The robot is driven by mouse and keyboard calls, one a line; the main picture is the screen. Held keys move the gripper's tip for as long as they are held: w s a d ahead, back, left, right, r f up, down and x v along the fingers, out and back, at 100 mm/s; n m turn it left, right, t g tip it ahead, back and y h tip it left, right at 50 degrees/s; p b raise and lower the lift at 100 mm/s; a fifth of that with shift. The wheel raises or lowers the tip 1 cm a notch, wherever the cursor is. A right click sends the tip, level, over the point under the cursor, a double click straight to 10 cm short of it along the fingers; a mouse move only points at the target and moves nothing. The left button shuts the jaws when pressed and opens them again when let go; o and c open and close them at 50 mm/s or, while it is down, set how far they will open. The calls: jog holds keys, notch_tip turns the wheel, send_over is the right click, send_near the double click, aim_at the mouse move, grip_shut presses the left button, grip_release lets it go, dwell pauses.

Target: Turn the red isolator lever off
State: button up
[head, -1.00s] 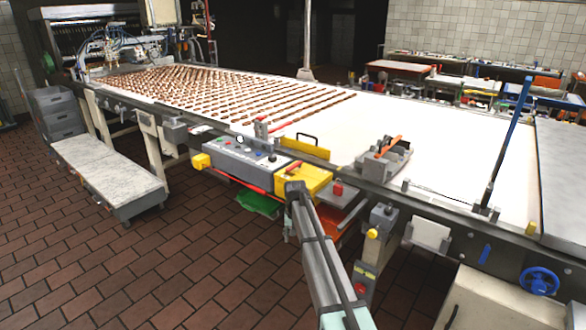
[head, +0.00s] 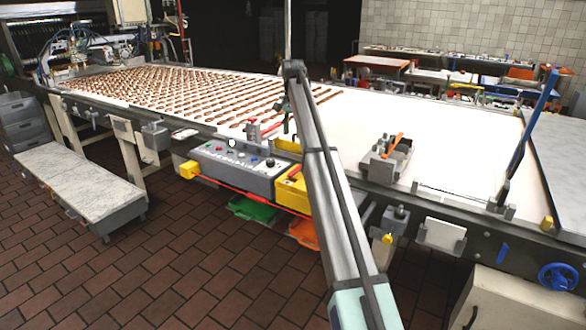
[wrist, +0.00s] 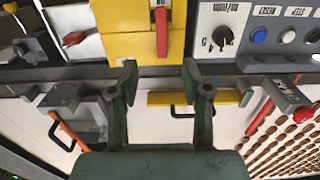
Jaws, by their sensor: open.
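The red isolator lever (wrist: 161,31) is on the face of a yellow box (wrist: 118,46) at the top middle of the wrist view. It lies lengthwise up and down in that picture. In the head view the yellow box (head: 290,192) is partly hidden by my arm, and I cannot make out the lever clearly. My gripper (wrist: 160,78) is open and empty. In the head view only a dark green bit of the gripper shows beside my arm.
A grey control panel (head: 240,168) with a knob and buttons adjoins the yellow box. The conveyor (head: 360,118) behind carries rows of biscuits at left. A yellow bar with a black handle (wrist: 222,98) and a grey fixture with an orange handle (head: 386,158) stand on the belt's near side.

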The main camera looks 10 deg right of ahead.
aim_at(293, 172)
notch_tip(293, 172, down, 16)
jog(key=p, duration=0.2)
jog(key=shift+f+p, duration=0.25)
jog(key=shift+p, duration=0.1)
grip_shut()
